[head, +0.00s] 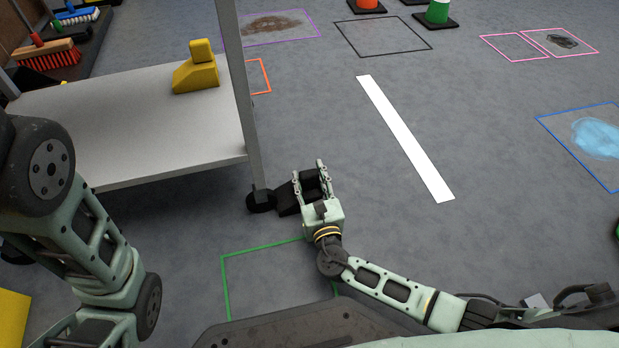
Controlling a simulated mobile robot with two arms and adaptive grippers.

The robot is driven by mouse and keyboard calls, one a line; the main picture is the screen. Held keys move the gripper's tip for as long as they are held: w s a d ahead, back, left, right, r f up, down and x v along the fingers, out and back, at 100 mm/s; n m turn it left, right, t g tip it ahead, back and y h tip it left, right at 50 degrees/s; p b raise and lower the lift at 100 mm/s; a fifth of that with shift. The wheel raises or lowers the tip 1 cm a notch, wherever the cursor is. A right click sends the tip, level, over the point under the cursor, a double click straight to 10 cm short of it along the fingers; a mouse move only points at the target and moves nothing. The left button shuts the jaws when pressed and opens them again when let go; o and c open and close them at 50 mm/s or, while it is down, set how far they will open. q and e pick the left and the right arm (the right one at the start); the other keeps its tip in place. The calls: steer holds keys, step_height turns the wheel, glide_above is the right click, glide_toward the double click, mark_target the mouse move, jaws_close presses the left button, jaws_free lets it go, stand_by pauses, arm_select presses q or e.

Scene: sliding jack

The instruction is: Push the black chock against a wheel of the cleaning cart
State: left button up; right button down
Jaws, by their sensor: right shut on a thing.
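The black chock (287,199) sits on the floor, held between the fingers of my right gripper (310,178). Its sloped end points left, toward the black wheel (260,202) at the near right corner of the cleaning cart (160,135). The chock's tip is right beside the wheel; I cannot tell if they touch. My right gripper is shut on the chock, and its fingers and palm hide part of it. My left arm is at the left, but its gripper is out of view.
A yellow chock (197,74) rests on the cart's grey shelf. A green floor outline (226,290) lies in front of the cart. A white strip (405,140) marks the floor to the right. Brushes (47,55) and cones (438,13) are farther back. The floor right of the gripper is open.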

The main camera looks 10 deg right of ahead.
steer(key=shift+a+r, duration=0.1)
steer(key=shift+a, duration=0.15)
steer(key=c, duration=1.2)
jaws_free()
steer(key=shift+o, duration=1)
